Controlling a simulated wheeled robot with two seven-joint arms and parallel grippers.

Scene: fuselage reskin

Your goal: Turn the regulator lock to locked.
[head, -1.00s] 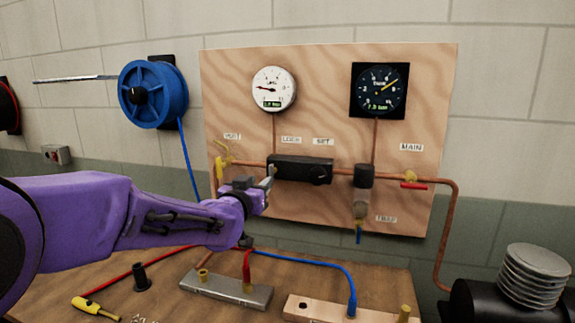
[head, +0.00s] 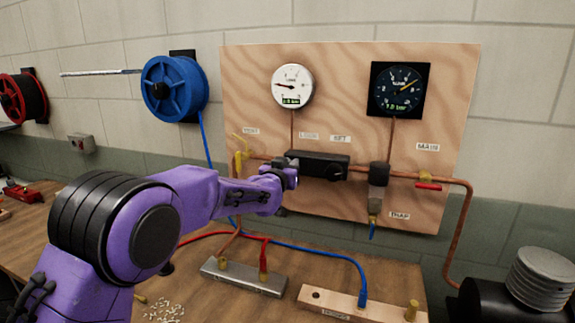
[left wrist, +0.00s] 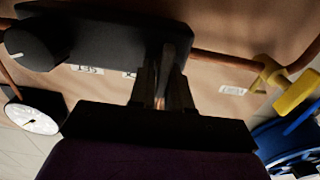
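The regulator (head: 320,166) is a black box on the copper pipe of a wooden panel. Labels reading LOCK (head: 308,136) and SET (head: 340,139) sit above it. A round black knob (left wrist: 32,46) with a white mark is near one end in the left wrist view. My left gripper (head: 293,179) is at the regulator's left end, below the LOCK label. In the left wrist view its dark fingers (left wrist: 163,85) are close together at the regulator's edge (left wrist: 105,30). The lock itself is hidden behind the fingers; whether they grip it is unclear. My right gripper is out of view.
A white gauge (head: 293,87) and a dark gauge (head: 398,89) are above the regulator. A yellow valve handle (head: 241,146) is close left of my gripper, and a red handle (head: 428,186) is at right. Hoses and manifold blocks (head: 242,278) occupy the bench below.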

